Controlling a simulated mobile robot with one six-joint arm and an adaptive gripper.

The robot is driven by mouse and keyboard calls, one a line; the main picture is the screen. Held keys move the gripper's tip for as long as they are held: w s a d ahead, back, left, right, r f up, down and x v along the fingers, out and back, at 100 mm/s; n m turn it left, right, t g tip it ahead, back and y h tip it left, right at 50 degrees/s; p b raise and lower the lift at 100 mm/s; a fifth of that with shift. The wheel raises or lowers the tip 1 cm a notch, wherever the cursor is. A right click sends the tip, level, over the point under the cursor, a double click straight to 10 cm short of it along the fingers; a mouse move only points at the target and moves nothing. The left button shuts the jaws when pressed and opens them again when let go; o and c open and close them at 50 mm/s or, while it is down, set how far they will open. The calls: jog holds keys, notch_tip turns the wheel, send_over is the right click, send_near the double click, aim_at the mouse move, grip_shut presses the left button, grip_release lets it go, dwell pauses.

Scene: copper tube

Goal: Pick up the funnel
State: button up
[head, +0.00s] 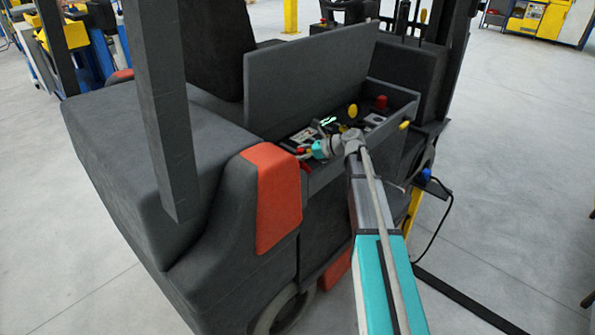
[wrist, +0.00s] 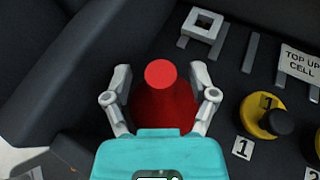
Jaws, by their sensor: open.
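The funnel (wrist: 166,108) is red, with a round lighter red end facing the camera in the wrist view. My gripper (wrist: 161,76) is open, with one finger on each side of the funnel. A gap shows between each fingertip and the funnel. The funnel's lower part in the picture is hidden behind the teal gripper body. In the head view my gripper (head: 316,151) is low at the near left end of the truck's open compartment. Small red patches show beside it there, but I cannot tell which is the funnel.
The compartment's raised dark lid (head: 310,75) stands behind my gripper. A yellow cap with a black knob (wrist: 266,117) and a "TOP UP CELL" label (wrist: 300,63) lie to the right. A dark wall (wrist: 65,75) is close on the left. A red part (head: 381,103) stands at the far end.

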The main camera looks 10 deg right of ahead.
grip_shut()
dwell(0.3)
jog(key=shift+r, duration=0.15)
notch_tip(320, 180, up, 2)
jog(key=shift+p, duration=1.15)
jog(key=d+r+p, duration=1)
jog(key=d, duration=0.4)
jog(key=shift+w+r+p, duration=0.25)
jog(key=shift+r+p, duration=0.1)
